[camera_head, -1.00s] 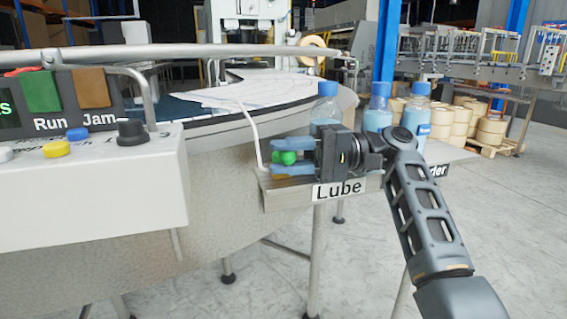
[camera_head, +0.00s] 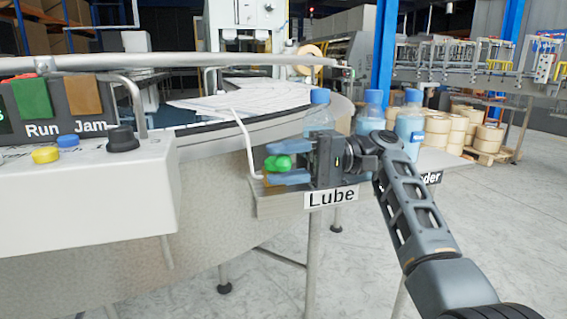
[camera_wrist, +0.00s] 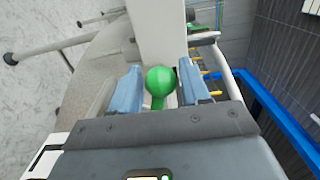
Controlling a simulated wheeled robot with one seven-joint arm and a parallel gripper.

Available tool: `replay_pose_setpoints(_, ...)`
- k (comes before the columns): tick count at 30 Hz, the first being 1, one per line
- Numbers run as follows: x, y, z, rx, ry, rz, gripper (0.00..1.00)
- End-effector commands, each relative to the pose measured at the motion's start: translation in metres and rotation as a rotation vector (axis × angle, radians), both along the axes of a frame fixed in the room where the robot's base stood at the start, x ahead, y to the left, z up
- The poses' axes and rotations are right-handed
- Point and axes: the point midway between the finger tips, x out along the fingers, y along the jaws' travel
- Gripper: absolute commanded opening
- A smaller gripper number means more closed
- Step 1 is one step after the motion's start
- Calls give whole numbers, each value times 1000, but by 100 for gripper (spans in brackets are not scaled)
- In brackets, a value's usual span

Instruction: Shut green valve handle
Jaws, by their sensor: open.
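The green valve handle (camera_head: 280,163) sits above the shelf labelled Lube, beside a thin white pipe. In the wrist view its round green knob (camera_wrist: 160,80) shows between the two blue fingers, with a green stem running toward my gripper. My gripper (camera_head: 276,163) is open, with one finger above and one below the handle in the head view. In the wrist view my gripper (camera_wrist: 160,88) has visible gaps on both sides of the knob. The valve body below the handle is partly hidden by the lower finger.
The Lube shelf (camera_head: 285,204) is just below my gripper. Bottles with blue caps, one of them clear (camera_head: 319,117), stand close behind my gripper and wrist. A white control box (camera_head: 85,195) is at the left, beside the conveyor (camera_head: 215,140). Open floor lies at the lower right.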

Motion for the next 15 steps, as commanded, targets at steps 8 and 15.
replay_pose_setpoints(8,0,0,0,0,-1,1,58)
replay_pose_setpoints(15,4,-12,0,0,-1,0,58)
